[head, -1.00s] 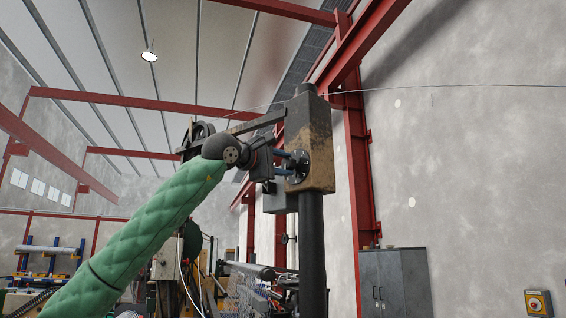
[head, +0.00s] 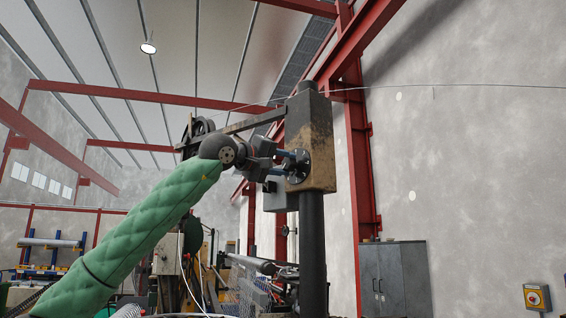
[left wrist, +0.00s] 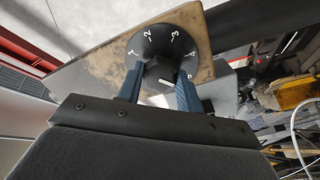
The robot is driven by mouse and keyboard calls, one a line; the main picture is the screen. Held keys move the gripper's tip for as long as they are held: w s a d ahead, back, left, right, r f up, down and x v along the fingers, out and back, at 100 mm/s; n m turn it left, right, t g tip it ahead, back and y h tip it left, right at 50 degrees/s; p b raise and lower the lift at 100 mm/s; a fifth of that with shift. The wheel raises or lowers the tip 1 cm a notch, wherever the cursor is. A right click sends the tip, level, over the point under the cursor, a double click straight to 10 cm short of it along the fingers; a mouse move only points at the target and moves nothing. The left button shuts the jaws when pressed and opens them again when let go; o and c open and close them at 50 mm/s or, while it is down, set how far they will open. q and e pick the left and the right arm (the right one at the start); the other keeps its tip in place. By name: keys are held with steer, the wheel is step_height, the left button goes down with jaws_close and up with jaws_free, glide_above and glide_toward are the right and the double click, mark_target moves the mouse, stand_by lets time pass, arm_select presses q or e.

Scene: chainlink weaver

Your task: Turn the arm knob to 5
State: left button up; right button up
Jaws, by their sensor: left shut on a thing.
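The arm knob's black dial (head: 298,166) is on the side of a worn, rusty box (head: 318,130) on a dark post. In the left wrist view the dial (left wrist: 158,36) shows white numerals, with 1, 2, 3 and 4 readable and another mark lower right. The dark knob (left wrist: 158,72) in its centre carries a short white line; I cannot tell exactly which numeral it points to. My left gripper (head: 288,164) faces the dial, and its blue fingers are shut on the knob, one on each side in the left wrist view (left wrist: 160,88). My right gripper is out of view.
A beam with a wheel (head: 200,127) extends left from the box, just above my left arm. A thin wire runs from the box top to the right. A grey cabinet (head: 393,280) and a yellow box with a red button (head: 536,298) stand at right.

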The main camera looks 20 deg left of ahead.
arm_select(q)
steer(key=shift+r, duration=0.1)
stand_by(0.4)
steer(key=o, duration=1)
steer(key=shift+w, duration=0.1)
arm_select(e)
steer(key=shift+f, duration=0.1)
arm_select(q)
steer(key=shift+a, duration=0.1)
steer(key=shift+s+a+f, duration=0.15)
steer(key=shift+s+f, duration=0.05)
steer(key=shift+s, duration=0.15)
steer(key=shift+b+v, duration=1.6)
steer(key=shift+v, duration=1.85)
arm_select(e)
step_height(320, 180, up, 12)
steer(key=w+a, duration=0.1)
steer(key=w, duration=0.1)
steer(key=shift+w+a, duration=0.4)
